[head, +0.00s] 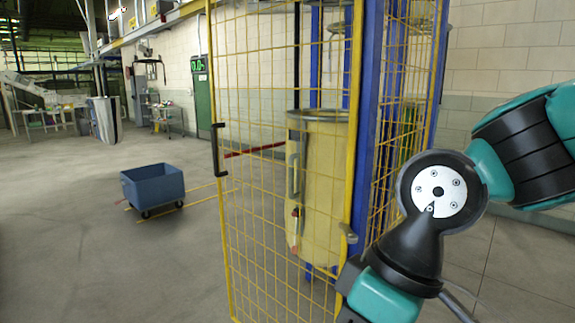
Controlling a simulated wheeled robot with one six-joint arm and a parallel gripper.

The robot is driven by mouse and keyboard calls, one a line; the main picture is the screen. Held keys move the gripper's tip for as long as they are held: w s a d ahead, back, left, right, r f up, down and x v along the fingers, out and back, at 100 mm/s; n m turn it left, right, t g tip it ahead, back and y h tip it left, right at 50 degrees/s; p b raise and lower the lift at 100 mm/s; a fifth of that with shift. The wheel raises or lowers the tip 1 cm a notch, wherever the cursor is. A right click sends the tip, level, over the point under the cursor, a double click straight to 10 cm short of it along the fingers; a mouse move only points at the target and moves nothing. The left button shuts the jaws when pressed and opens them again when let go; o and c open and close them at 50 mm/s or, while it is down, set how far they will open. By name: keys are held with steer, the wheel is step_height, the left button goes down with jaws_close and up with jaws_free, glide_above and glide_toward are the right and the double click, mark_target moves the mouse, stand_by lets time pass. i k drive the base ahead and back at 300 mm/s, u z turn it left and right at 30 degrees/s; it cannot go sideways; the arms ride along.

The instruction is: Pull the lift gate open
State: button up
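The lift gate (262,200) is a tall yellow frame with wire mesh, standing upright in the middle of the head view. A black handle (218,150) is on its left edge. A grey fitting (348,234) shows low on its right edge, beside the blue lift post (370,120). I cannot tell how far the gate stands open. My teal and black arm reaches in from the right, in front of the lift's right side, and runs down out of the bottom edge. My gripper is out of view, so its state and any contact with the gate are hidden.
A pale yellow drum-like container (325,190) stands behind the mesh. A blue wheeled cart (153,188) stands on the floor to the left. A green door (203,100) is in the back wall. The floor at front left is clear.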

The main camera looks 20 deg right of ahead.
mark_target(347, 236)
steer(key=i, duration=1.05)
steer(key=u, duration=1.15)
steer(key=k, duration=0.2)
steer(key=z, duration=1.3)
steer(key=i, duration=0.5)
steer(key=u, duration=0.05)
